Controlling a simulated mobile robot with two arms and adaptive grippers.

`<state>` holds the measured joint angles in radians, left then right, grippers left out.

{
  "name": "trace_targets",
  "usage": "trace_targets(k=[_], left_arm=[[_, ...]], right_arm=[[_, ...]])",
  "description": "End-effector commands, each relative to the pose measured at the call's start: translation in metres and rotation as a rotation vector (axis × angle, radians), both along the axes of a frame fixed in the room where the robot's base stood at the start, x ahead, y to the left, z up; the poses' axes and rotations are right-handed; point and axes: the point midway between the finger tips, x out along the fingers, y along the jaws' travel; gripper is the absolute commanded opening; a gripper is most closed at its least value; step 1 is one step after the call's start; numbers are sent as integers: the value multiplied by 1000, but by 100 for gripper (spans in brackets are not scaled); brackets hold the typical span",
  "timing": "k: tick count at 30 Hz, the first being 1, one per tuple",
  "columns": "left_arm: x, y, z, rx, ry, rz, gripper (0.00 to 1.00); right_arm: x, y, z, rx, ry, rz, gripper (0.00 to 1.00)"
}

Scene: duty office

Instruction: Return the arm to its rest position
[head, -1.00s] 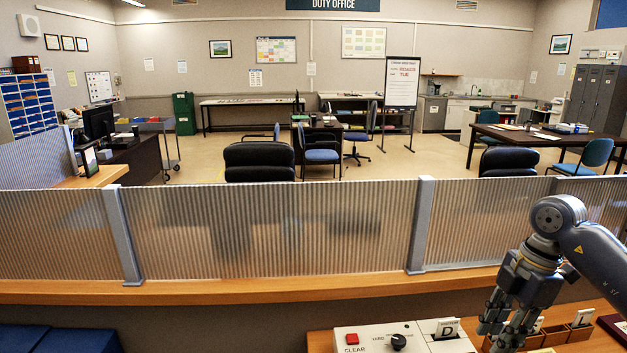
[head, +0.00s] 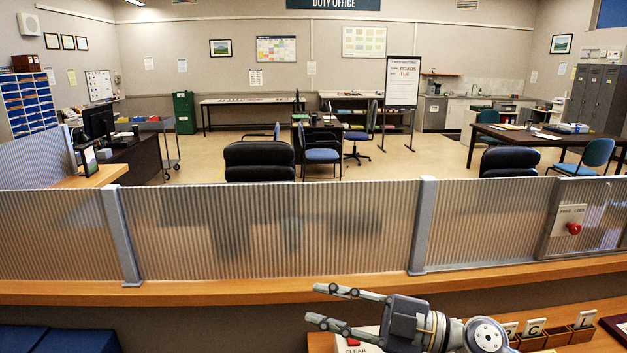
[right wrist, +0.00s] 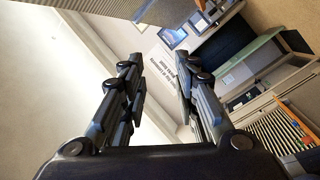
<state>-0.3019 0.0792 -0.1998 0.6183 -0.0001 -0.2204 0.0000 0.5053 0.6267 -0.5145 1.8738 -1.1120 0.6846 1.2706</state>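My right gripper (head: 325,306) is low in the head view, in front of the counter ledge, with its fingers pointing left. Its two fingers are spread apart with nothing between them. In the right wrist view the gripper (right wrist: 155,70) also shows two parted fingers, with only the distant room, tilted, between them. My left gripper and arm are not in the head view.
A corrugated screen (head: 270,235) stands on a wooden ledge (head: 230,292). Below, a control panel (head: 371,331) with a CLEAR label is partly hidden by my right gripper. Letter cards in wooden holders (head: 557,337) are at right. A red knob (head: 573,229) is on the screen.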

Motion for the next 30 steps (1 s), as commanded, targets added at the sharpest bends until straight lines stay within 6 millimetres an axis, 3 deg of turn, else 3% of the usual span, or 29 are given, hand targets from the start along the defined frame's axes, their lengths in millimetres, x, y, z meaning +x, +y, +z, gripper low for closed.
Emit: trace_targets(k=[4,8,11,16,20,24,27,30], left_arm=[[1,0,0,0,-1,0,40],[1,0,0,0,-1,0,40],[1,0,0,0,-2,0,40],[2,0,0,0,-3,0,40],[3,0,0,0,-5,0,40],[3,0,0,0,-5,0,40],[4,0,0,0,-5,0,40],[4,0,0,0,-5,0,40]], right_arm=[[11,-14,28,285,3,-219,28],[27,-51,28,456,70,-472,28],[37,-87,6,531,167,-685,28],[30,-147,-68,528,408,-1039,28],[-4,-179,-144,421,654,-1266,28],[-66,-196,-222,226,942,-1423,28],[-114,-197,-260,86,1113,-1465,28],[-156,-194,-285,-38,1252,-1472,28]])
